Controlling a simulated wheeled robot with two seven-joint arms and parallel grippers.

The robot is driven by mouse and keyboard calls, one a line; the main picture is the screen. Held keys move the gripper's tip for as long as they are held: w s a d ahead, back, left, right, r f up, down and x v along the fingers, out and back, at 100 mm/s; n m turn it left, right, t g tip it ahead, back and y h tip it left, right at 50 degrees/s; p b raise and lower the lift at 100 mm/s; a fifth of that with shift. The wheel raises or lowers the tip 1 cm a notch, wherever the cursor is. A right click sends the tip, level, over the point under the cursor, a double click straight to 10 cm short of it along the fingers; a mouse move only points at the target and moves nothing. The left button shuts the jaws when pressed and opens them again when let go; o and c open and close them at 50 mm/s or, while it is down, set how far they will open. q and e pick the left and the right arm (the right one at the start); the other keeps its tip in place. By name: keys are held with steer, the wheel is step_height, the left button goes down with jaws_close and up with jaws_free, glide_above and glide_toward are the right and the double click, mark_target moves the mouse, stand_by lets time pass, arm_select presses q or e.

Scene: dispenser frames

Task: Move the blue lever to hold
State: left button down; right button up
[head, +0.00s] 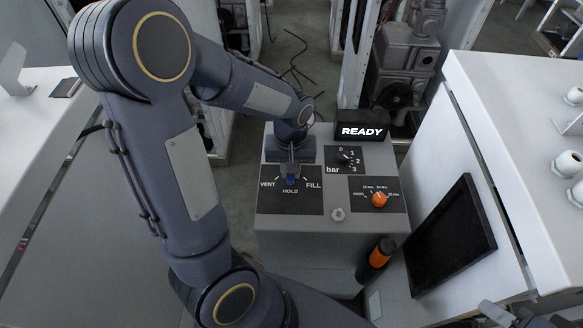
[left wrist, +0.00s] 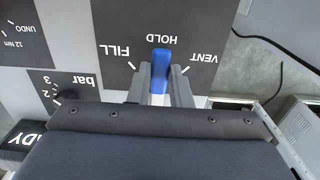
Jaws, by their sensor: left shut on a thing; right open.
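The blue lever (left wrist: 161,66) sits on the black plate (head: 268,203) marked VENT, HOLD and FILL. In the left wrist view the lever's end points at the HOLD label, between the FILL and VENT marks. My left gripper (head: 290,178) is over this plate, its fingers shut on the lever from both sides; it also shows in the left wrist view (left wrist: 161,92). In the head view the gripper hides most of the lever. My right gripper (head: 508,317) is open at the bottom right edge, partly cut off and away from the panel.
The grey panel also bears a bar dial (head: 344,159), an orange knob (head: 379,199) and a lit READY display (head: 362,131). An orange and black handle (head: 379,254) stands at the panel's front right. A dark screen (head: 450,237) leans beside a white cabinet (head: 500,110).

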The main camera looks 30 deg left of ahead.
arm_select(q)
steer(key=c, duration=1.3)
jaws_free()
steer(key=shift+r, duration=0.1)
step_height(320, 180, up, 8)
steer(key=shift+f, duration=0.15)
steer(key=s+d+r+m+t+h, duration=0.1)
steer(key=s+d+t, duration=0.1)
steer(key=s, duration=0.2)
steer(key=s+d+r+m+t+h, duration=0.1)
steer(key=s+r+m, duration=0.1)
steer(key=s, duration=0.3)
steer(key=s+d+r+m+t+h, duration=0.1)
steer(key=s+d+r+t, duration=0.1)
steer(key=s, duration=0.2)
steer(key=shift+s+d+m+t+h, duration=0.3)
steer(key=shift+d+m+h, duration=0.05)
steer(key=shift+m+h, duration=0.05)
